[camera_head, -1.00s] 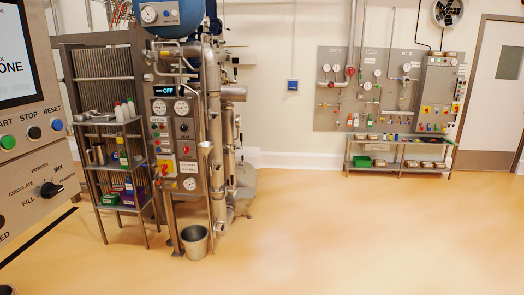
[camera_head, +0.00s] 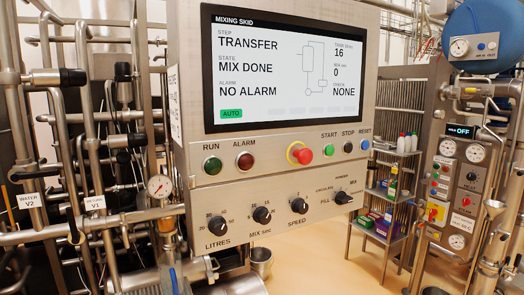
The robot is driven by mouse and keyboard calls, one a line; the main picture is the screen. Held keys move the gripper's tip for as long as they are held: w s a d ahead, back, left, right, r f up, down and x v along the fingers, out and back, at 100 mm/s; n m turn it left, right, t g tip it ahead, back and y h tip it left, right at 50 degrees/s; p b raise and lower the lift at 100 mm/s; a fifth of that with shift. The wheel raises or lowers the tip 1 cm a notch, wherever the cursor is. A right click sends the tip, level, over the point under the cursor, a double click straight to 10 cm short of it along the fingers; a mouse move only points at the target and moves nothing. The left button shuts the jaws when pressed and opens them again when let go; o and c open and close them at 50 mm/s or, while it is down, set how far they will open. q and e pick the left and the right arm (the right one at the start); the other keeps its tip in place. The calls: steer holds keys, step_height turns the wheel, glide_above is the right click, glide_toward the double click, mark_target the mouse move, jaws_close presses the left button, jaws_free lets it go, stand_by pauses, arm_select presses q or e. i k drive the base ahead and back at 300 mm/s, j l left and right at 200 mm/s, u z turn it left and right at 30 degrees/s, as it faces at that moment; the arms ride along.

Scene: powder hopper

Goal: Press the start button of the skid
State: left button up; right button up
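The skid's control panel (camera_head: 290,185) fills the middle of the head view. The green start button (camera_head: 329,150) sits under the START label, right of the red emergency stop (camera_head: 301,154). A black stop button (camera_head: 348,147) and a blue reset button (camera_head: 365,144) are to its right. The screen (camera_head: 288,68) reads TRANSFER, MIX DONE, NO ALARM, with a green AUTO tag. The selector knob (camera_head: 343,197) is at the panel's lower right. Neither gripper is in view.
Steel pipes with valves and a gauge (camera_head: 160,186) crowd the left. A shelf rack (camera_head: 384,226) with bottles and boxes stands at the right, beside another small panel (camera_head: 455,190) reading OFF. Some bare floor (camera_head: 335,270) shows at the lower middle.

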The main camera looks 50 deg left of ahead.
mark_target(330, 150)
steer(key=u, duration=1.2)
